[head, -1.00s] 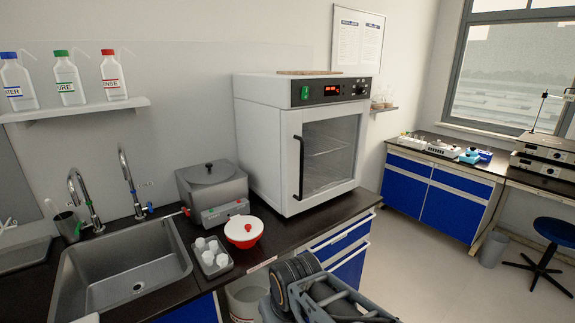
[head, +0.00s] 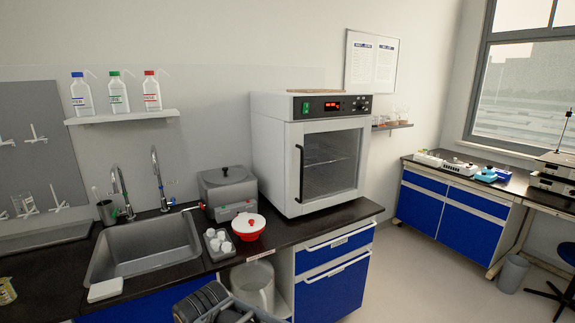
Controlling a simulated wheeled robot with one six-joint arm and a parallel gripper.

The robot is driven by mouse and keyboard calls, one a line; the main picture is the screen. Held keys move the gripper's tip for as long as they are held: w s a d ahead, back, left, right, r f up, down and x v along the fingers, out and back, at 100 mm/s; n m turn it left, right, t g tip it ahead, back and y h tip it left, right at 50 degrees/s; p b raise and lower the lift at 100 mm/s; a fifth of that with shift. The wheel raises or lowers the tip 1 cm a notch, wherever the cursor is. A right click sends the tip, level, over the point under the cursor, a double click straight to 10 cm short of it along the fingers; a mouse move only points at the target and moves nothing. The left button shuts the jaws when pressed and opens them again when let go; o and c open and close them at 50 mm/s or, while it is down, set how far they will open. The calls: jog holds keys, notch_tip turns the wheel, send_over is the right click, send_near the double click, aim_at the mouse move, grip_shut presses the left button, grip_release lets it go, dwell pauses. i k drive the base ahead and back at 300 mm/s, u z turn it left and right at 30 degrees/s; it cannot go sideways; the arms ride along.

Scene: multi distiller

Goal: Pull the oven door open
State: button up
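The oven (head: 268,155) is a white box on the dark counter with a black control panel and a red display. Its windowed door (head: 329,165) looks shut. A black vertical handle (head: 298,172) runs along the left edge of the door. Part of my arm shows at the bottom edge of the head view, below the counter front. My gripper's fingers cannot be made out, so nothing shows of what they hold.
A grey water bath (head: 226,190), a red bowl with a white lid (head: 248,226) and a tray of white cups (head: 219,244) stand left of the oven. A sink (head: 145,245) lies further left. Blue drawers (head: 335,268) are under the oven. Open floor (head: 425,275) lies to the right.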

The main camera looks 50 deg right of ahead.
aim_at(326, 161)
jog(key=z, duration=0.25)
jog(key=i, duration=0.8)
jog(key=z, duration=0.6)
